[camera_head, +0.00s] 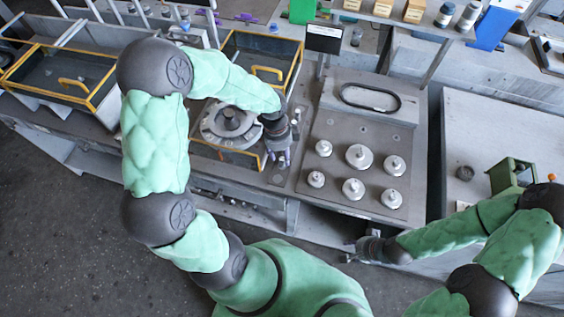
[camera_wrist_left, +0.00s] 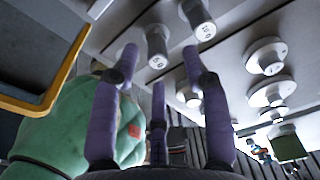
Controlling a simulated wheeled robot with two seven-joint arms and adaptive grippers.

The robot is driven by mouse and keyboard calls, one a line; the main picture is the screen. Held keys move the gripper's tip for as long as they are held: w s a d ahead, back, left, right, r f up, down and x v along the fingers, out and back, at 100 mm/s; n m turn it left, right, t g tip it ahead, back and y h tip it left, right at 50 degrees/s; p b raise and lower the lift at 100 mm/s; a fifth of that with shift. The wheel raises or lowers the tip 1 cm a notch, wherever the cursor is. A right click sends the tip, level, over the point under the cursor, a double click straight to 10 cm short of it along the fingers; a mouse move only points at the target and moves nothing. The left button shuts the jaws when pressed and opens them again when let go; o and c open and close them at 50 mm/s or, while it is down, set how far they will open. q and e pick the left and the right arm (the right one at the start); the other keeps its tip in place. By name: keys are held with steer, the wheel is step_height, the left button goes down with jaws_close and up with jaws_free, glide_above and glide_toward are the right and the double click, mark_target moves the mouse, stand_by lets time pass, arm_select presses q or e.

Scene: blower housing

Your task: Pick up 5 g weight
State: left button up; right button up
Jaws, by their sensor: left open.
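My left gripper (camera_head: 281,156) hangs at the left edge of the weight plate in the head view. In the left wrist view its purple fingers (camera_wrist_left: 160,70) are spread, with nothing between them. Just beyond the fingertips is a small grey cylindrical weight (camera_wrist_left: 157,46) whose small label seems to start with 5. A second small weight (camera_wrist_left: 197,17) with another label stands beside it. In the head view the arm and gripper largely hide these small weights. My right gripper (camera_head: 352,252) is low, in front of the bench; its finger state is too small to tell.
Several larger knobbed weights (camera_head: 358,157) stand on the grey plate (camera_head: 335,128), right of my left gripper. A round balance pan (camera_head: 229,122) and a yellow-edged frame (camera_head: 291,68) are to its left. A black display (camera_head: 323,38) stands behind. A green device (camera_head: 511,174) is at right.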

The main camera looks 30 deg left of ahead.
mark_target(282, 159)
arm_select(q)
step_height(282, 159, down, 3)
steer(key=shift+d+f, duration=0.1)
jaws_close()
steer(key=shift+r, duration=0.2)
steer(key=shift+r, duration=0.4)
step_height(282, 159, up, 2)
steer(key=shift+r, duration=0.1)
steer(key=s+r+p, duration=0.7)
steer(key=s+r, duration=0.7)
steer(key=r, duration=0.1)
steer(key=shift+d+p, duration=0.3)
steer(key=shift+d, duration=0.15)
